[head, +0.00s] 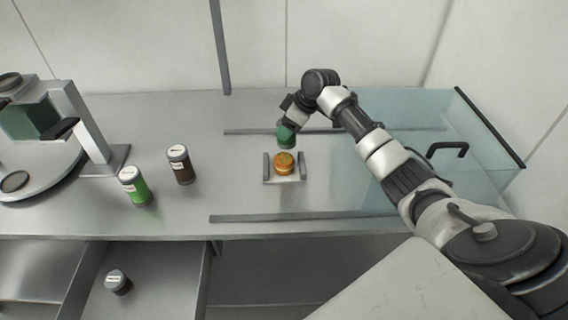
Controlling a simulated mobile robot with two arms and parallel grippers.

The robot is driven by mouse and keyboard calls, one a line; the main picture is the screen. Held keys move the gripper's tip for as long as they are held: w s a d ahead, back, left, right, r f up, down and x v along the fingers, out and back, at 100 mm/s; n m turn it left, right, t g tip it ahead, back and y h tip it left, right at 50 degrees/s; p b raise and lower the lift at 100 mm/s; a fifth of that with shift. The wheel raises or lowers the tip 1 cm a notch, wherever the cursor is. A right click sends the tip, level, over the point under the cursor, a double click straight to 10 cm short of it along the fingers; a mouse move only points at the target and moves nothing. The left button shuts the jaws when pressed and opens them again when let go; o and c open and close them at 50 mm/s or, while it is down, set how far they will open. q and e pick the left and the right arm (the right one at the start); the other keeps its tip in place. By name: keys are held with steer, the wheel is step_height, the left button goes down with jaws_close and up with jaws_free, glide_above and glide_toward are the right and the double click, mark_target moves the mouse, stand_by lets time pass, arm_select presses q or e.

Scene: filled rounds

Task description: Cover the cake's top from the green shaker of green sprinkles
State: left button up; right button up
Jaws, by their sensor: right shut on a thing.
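The cake (284,168) is a small round orange-brown piece on a small metal stand (267,172) with upright side plates, in the middle of the counter in the head view. Its top shows small darker specks, too small to tell clearly. My right gripper (288,122) is shut on a green shaker (286,136) and holds it just above the cake, apart from it. The fingers are partly hidden behind my wrist, and I cannot tell the shaker's exact tilt. My left gripper is not in view.
A light-green jar (137,190) and a brown jar (180,165) stand on the counter to the left. A machine (85,120) stands at far left. A dark jar (118,282) lies in the open drawer below. Clear glass panels (400,190) enclose the right side.

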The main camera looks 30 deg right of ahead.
steer(key=shift+r+p, duration=2.4)
steer(key=shift+r, duration=0.15)
steer(key=shift+f, duration=0.15)
